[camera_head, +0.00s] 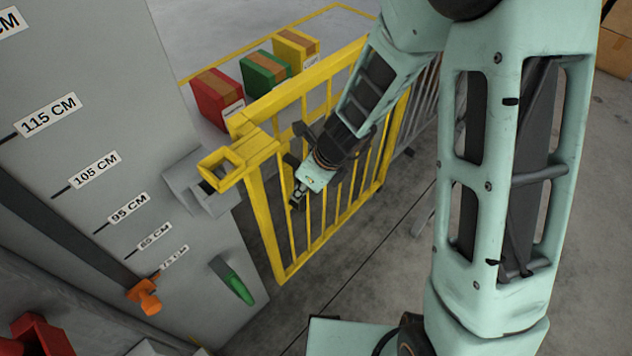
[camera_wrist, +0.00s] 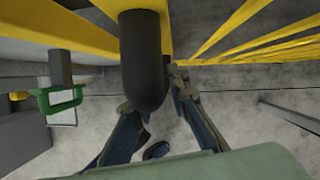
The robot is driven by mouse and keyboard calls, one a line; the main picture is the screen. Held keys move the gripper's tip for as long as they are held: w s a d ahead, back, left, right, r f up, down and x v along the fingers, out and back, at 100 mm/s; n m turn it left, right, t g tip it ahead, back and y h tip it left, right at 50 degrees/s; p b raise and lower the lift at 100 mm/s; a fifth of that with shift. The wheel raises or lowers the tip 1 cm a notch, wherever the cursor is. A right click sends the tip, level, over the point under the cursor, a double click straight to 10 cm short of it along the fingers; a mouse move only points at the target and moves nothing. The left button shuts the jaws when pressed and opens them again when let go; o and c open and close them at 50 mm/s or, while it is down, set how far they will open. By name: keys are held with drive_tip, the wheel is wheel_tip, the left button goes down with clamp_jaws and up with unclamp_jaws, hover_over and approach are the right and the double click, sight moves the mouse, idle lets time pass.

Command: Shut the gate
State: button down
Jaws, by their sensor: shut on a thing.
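The yellow barred gate (camera_head: 330,200) stands upright in the middle of the head view. A square yellow loop (camera_head: 222,168) sticks out from its near top corner, beside a grey bracket (camera_head: 192,183) on the grey wall panel. The loop overlaps the bracket in view; I cannot tell whether they touch. My gripper (camera_head: 298,196) is at the gate's bars. In the wrist view my gripper (camera_wrist: 156,108) has its fingers on either side of a black rounded handle (camera_wrist: 143,60) under the yellow frame, and is shut on it. The handle is mostly hidden in the head view.
The grey panel (camera_head: 95,75) has height labels, an orange knob (camera_head: 145,298) and a green handle (camera_head: 234,282). Red (camera_head: 217,97), green (camera_head: 265,70) and yellow (camera_head: 296,46) boxes stand behind the gate. Grey railing (camera_head: 421,106) adjoins its far end.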

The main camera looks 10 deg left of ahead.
drive_tip(key=shift+s+a, duration=0.5)
drive_tip(key=shift+s, duration=0.15)
drive_tip(key=shift+s+a, duration=0.45)
drive_tip(key=shift+s, duration=0.2)
drive_tip(key=c, duration=1.8)
unclamp_jaws()
drive_tip(key=shift+s, duration=0.1)
drive_tip(key=shift+c, duration=0.2)
drive_tip(key=v, duration=1.2)
